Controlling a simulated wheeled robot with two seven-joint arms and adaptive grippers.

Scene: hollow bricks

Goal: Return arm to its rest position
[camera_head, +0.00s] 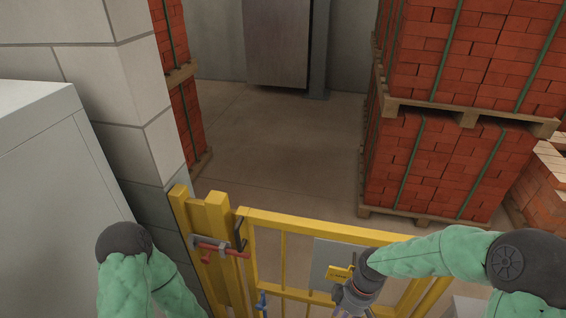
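My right arm (430,255), in a green sleeve, reaches in from the right over the yellow gate (300,226). The body of my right gripper (352,298) points down in front of the gate's grey plate, close to a yellow handle (340,272). Its fingertips are hidden or cut off by the bottom edge, so whether it is open or touches the gate cannot be told. My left arm (130,275) is folded at the bottom left, and its gripper is out of view.
A bolt with a red handle (222,249) sits at the gate's left post. A block wall (120,75) and a grey cabinet (45,165) stand on the left. Stacked brick pallets (440,165) stand behind on the right. The floor (275,150) beyond the gate is clear.

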